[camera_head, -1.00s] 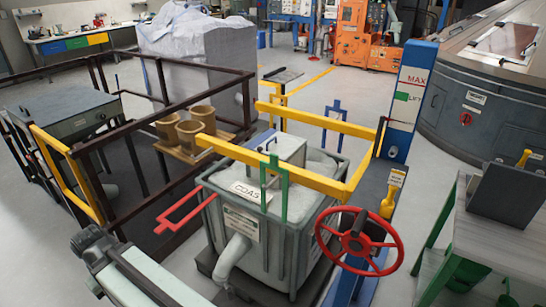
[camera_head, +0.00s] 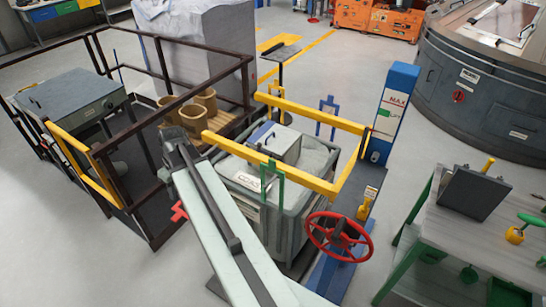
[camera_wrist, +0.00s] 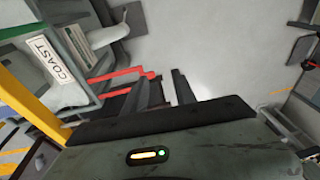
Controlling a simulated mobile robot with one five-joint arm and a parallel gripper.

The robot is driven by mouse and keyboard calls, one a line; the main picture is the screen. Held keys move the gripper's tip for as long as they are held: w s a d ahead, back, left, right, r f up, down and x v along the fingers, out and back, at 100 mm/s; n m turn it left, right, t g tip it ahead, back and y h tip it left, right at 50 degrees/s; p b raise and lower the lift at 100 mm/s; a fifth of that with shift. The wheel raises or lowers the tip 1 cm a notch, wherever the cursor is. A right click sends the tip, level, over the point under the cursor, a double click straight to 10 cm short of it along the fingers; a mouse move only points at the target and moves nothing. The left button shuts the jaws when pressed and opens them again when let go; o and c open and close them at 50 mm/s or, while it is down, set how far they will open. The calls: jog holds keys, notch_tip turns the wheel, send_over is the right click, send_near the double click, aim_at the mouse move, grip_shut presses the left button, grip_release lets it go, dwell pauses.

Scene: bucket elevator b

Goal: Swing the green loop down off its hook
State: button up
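The green loop (camera_head: 271,180) hangs upright from the yellow rail (camera_head: 300,174) in front of the grey bin (camera_head: 322,197) in the head view. Its hook cannot be made out. A red bar (camera_wrist: 122,74) is near the fingertips. The bin's label (camera_wrist: 50,60) is to the left. I cannot surely tell the loop there.
A red handwheel (camera_head: 339,236) and a blue post (camera_head: 393,112) stand to the right of the bin. A green-legged bench (camera_head: 458,240) is at right. The floor between bench and post is clear.

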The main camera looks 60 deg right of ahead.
jog(key=s+d+t, duration=0.1)
jog(key=s+d, duration=0.4)
jog(key=d, duration=0.6)
jog(key=s+d+t, duration=0.1)
jog(key=s+d, duration=0.3)
jog(key=d, duration=0.7)
jog(key=r+h, duration=0.1)
send_over(273, 160)
jog(key=s, duration=0.3)
jog(key=shift+t, duration=0.3)
jog(key=b+x, duration=0.7)
jog(key=shift+w+f, duration=0.3)
jog(key=shift+w, duration=0.05)
jog(key=shift+r, duration=0.15)
grip_shut()
